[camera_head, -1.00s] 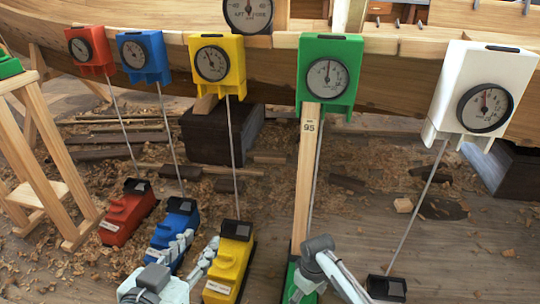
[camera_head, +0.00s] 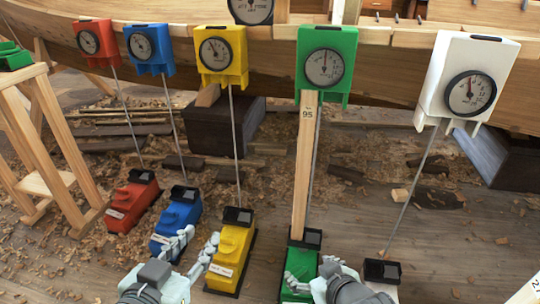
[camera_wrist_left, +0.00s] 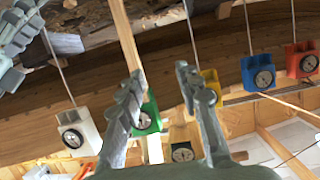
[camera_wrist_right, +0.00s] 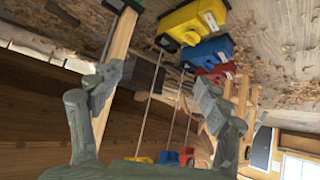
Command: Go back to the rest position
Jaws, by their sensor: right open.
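My left gripper (camera_head: 200,238) is low in the head view, between the blue base block (camera_head: 176,222) and the yellow base block (camera_head: 232,252). In the left wrist view its fingers (camera_wrist_left: 160,75) stand apart with nothing between them. My right gripper (camera_head: 311,268) is in front of the green base block (camera_head: 297,284) and partly covers it. In the right wrist view its fingers (camera_wrist_right: 158,78) are spread and empty. I cannot tell whether either gripper touches a block.
Red (camera_head: 96,40), blue (camera_head: 148,50), yellow (camera_head: 222,56), green (camera_head: 325,65) and white (camera_head: 468,78) gauges hang on the hull (camera_head: 385,68), rods running down to the blocks. A wooden strip (camera_head: 303,170) stands by the green one. A trestle (camera_head: 60,150) stands left.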

